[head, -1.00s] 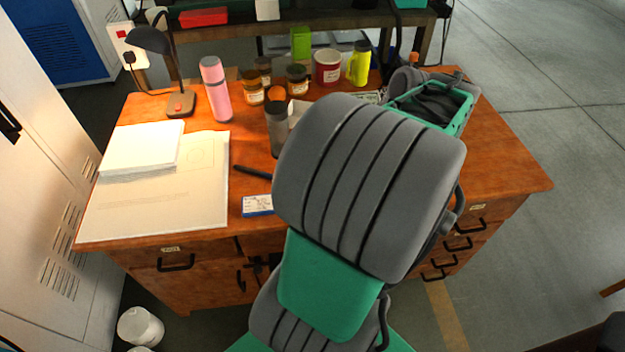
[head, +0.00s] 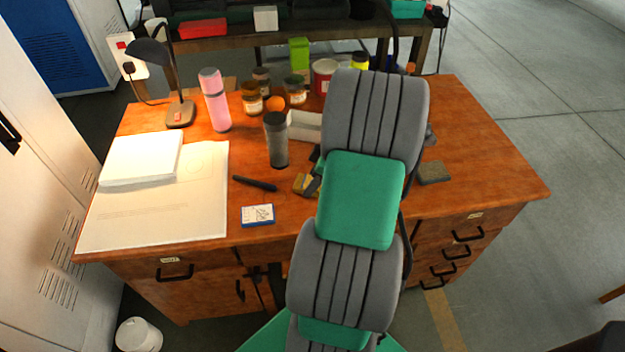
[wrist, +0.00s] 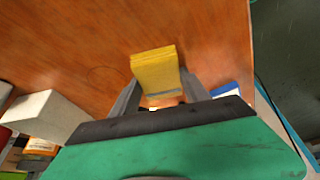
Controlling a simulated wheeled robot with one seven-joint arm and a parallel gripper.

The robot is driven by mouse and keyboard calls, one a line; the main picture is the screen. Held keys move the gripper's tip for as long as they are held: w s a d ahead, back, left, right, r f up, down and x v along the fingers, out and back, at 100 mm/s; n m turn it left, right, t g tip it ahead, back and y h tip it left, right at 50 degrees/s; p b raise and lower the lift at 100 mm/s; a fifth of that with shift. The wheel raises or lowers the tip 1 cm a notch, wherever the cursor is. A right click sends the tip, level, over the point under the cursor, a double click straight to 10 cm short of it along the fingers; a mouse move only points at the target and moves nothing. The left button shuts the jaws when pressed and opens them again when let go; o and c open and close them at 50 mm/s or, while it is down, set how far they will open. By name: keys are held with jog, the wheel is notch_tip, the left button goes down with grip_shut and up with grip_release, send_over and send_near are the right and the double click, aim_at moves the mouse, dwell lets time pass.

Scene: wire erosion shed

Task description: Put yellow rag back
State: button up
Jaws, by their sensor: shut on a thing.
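The yellow rag (wrist: 154,70) is a small folded block, held between the two grey fingers of my gripper (wrist: 160,84) in the wrist view. In the head view the rag (head: 303,185) shows as a small dull-yellow patch above the desk's middle, just left of my arm. My arm hides most of the gripper there. Bare wood of the desk lies beyond the rag in the wrist view. I cannot tell whether the rag touches the desk.
On the desk (head: 480,140) stand a grey tumbler (head: 277,142), a pink bottle (head: 214,100), several jars and a white box (head: 304,125). A dark pen (head: 255,184), a blue-edged card (head: 258,215) and a grey-brown block (head: 434,172) lie nearer. The right side is mostly clear.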

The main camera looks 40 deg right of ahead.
jog(key=shift+f, duration=0.2)
jog(key=o, duration=1.2)
jog(key=shift+r, duration=0.1)
jog(key=v, duration=1.2)
jog(key=w+a+r+m+g+h, duration=0.1)
jog(key=w+a, duration=0.1)
jog(key=a, duration=0.6)
jog(key=w+a+r+m, duration=0.1)
jog(key=w+a, duration=0.2)
jog(key=a, duration=0.4)
jog(key=s+a+m, duration=0.1)
jog(key=s+a, duration=0.1)
jog(key=a, duration=0.3)
jog(key=s+a+m+h, duration=0.1)
jog(key=s+a+m, duration=0.1)
jog(key=a, duration=0.3)
jog(key=s+a+m, duration=0.1)
jog(key=s+a, duration=0.1)
jog(key=a, duration=0.4)
jog(key=shift+s+f+h, duration=0.15)
jog(key=shift+s+h, duration=0.15)
jog(key=shift+s, duration=0.05)
